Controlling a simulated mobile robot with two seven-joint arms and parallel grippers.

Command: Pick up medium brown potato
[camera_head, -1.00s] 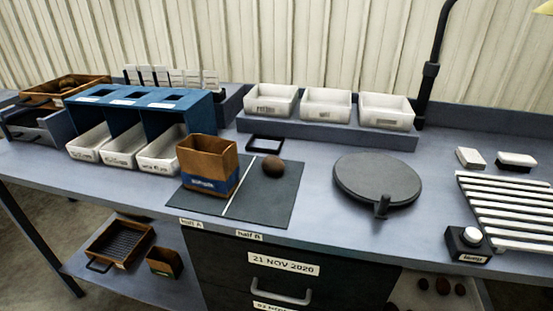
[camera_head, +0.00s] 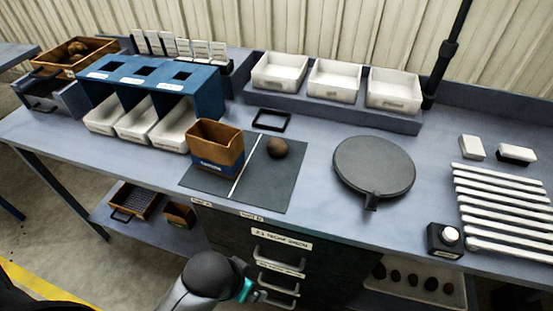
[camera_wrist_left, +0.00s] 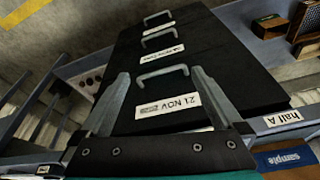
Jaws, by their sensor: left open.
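A brown potato (camera_head: 277,147) lies on the right half of the dark mat (camera_head: 264,191), right of the white dividing line. An open brown sample box (camera_head: 216,150) with a blue band stands on the mat's left half. My left gripper (camera_head: 262,294) is low in front of the drawers, below the bench top and well apart from the potato. In the left wrist view its two fingers (camera_wrist_left: 160,76) are spread with nothing between them, facing the dark drawer fronts. The potato is not visible in that view. My right gripper is not in view.
A round grey disc (camera_head: 373,165) stands right of the mat. A small black frame (camera_head: 271,120) lies behind it. White bins (camera_head: 334,82) line the back; a blue divider (camera_head: 150,88) stands left. Drawers with handles (camera_head: 277,279) are under the bench edge.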

